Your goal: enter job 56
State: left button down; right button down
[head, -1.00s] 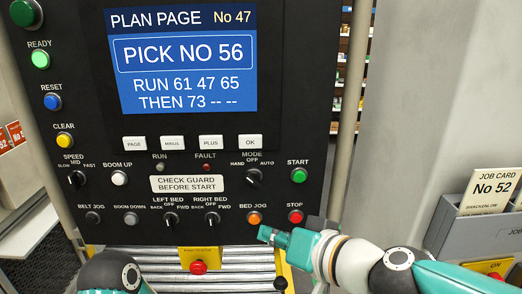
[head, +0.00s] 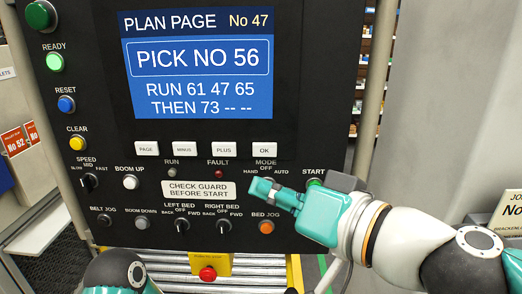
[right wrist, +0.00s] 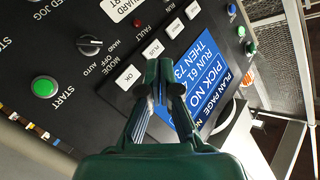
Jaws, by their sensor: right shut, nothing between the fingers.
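The screen (head: 197,65) on the black panel reads PLAN PAGE No 47, PICK NO 56, RUN 61 47 65, THEN 73 -- --. Below it are the white keys PAGE (head: 147,149), MINUS (head: 185,149), PLUS (head: 224,149) and OK (head: 264,149). My right gripper (head: 258,188) is shut and empty, in front of the panel below OK, covering the MODE knob in the head view. In the right wrist view, the shut fingertips (right wrist: 160,68) show beside OK (right wrist: 129,77) and PLUS (right wrist: 152,48); contact cannot be told. My left gripper is out of view.
The green START button (head: 314,182) is partly hidden by my right gripper. The orange BED JOG button (head: 266,227) and several knobs lie below. A yellow box with a red button (head: 208,273) hangs under the panel. A job card (head: 510,215) stands at right.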

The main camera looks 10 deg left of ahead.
aim_at(254, 153)
jog(key=shift+w+a+p, duration=0.1)
jog(key=shift+w+a, duration=0.15)
jog(key=shift+w, duration=1.05)
jog(key=shift+w+a+p, duration=0.1)
jog(key=shift+w+a, duration=0.15)
jog(key=shift+w, duration=1)
jog(key=shift+w+a+p, duration=0.1)
jog(key=shift+w+a, duration=0.15)
jog(key=shift+w, duration=1.05)
jog(key=shift+w, duration=0.1)
jog(key=shift+w+a, duration=0.1)
jog(key=shift+w, duration=0.25)
jog(key=shift+w, duration=0.3)
jog(key=shift+s, duration=0.15)
jog(key=shift+s+b, duration=0.5)
jog(key=shift+s, duration=0.15)
